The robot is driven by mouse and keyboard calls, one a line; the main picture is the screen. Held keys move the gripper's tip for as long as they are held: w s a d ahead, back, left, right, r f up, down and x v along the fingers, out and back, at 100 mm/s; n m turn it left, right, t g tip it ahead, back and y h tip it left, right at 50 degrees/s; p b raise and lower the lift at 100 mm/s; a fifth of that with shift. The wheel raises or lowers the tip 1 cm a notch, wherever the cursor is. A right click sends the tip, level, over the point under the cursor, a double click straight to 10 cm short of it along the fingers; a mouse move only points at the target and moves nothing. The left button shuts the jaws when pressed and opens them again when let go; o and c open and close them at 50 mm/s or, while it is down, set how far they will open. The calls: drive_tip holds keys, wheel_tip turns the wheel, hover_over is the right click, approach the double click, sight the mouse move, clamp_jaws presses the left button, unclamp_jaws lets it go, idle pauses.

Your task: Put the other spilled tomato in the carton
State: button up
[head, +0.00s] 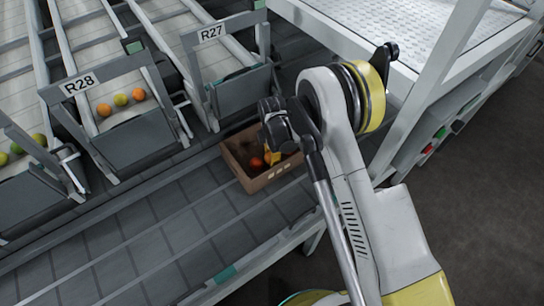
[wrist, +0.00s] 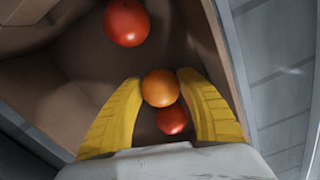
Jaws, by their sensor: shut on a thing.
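The cardboard carton (head: 277,177) stands on the grey conveyor in the head view, and its brown wall (wrist: 228,60) frames the wrist view. My gripper (wrist: 161,88) points down into the carton, its yellow fingers shut on an orange tomato (wrist: 159,87). One red tomato (wrist: 127,22) lies in the carton beyond the fingertips. Another red tomato (wrist: 173,120) shows between the fingers, partly hidden by the orange one; I cannot tell if they touch. In the head view a red tomato (head: 257,163) shows inside the carton beside my gripper (head: 272,157), whose fingers are mostly hidden.
Chute R27 (head: 237,92) ends just behind the carton, empty at its front. The conveyor (head: 120,240) left of the carton is clear. A white machine frame (head: 410,105) stands close on the right.

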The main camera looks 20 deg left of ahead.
drive_tip(key=shift+f, duration=0.35)
drive_tip(key=o, duration=0.9)
drive_tip(key=c, duration=0.3)
drive_tip(key=shift+r, duration=0.1)
drive_tip(key=shift+r+p, duration=1.5)
drive_tip(key=shift+r, duration=1.95)
